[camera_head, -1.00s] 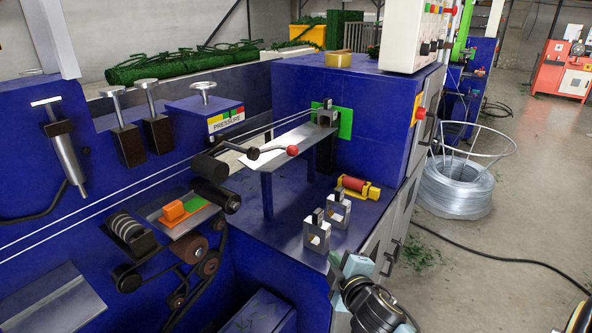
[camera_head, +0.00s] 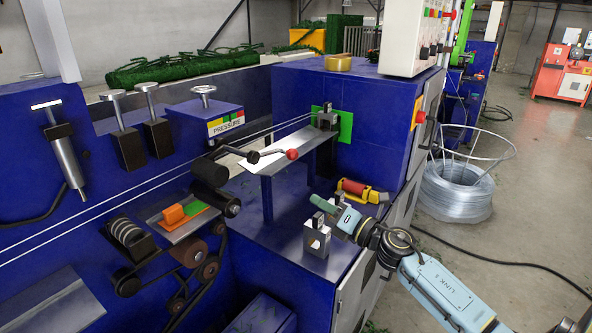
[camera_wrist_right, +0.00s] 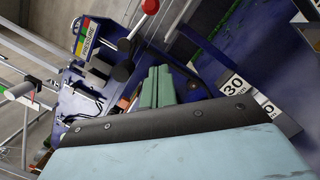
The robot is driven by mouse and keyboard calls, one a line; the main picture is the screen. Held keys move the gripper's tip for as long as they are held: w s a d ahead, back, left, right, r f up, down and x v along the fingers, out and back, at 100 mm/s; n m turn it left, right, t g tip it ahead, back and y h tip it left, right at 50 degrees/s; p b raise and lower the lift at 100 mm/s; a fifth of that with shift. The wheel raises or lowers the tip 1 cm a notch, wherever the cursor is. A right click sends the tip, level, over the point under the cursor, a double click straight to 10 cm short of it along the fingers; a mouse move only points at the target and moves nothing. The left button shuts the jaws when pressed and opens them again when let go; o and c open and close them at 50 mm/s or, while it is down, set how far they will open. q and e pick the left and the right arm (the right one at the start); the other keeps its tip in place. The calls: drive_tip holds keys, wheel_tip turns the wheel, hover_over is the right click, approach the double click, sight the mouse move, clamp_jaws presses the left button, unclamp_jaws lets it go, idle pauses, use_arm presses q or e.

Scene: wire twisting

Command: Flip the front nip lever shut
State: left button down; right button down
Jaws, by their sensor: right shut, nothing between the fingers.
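The nip lever (camera_head: 270,154) has a bent rod and a red ball at its end. It reaches rightward from the black roller (camera_head: 208,170) beside the wires. In the right wrist view its red ball (camera_wrist_right: 150,6) is at the top, above the black hub (camera_wrist_right: 122,70). My right gripper (camera_head: 316,201) is shut and empty, below and to the right of the red ball and apart from it. Its pale green fingers (camera_wrist_right: 155,82) lie together in the right wrist view. My left gripper is not in view.
A silver block (camera_head: 317,239) stands on the blue deck under my right gripper; a second is partly hidden behind it. A red-and-yellow roller unit (camera_head: 357,190) is close by. A metal shelf (camera_head: 290,148) stands behind the lever. An orange-and-green block (camera_head: 176,214) sits to the left.

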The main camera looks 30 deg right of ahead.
sight(291, 159)
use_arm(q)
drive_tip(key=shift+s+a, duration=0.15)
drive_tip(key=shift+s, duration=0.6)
use_arm(e)
drive_tip(key=w+r, duration=0.4)
drive_tip(key=w, duration=0.7)
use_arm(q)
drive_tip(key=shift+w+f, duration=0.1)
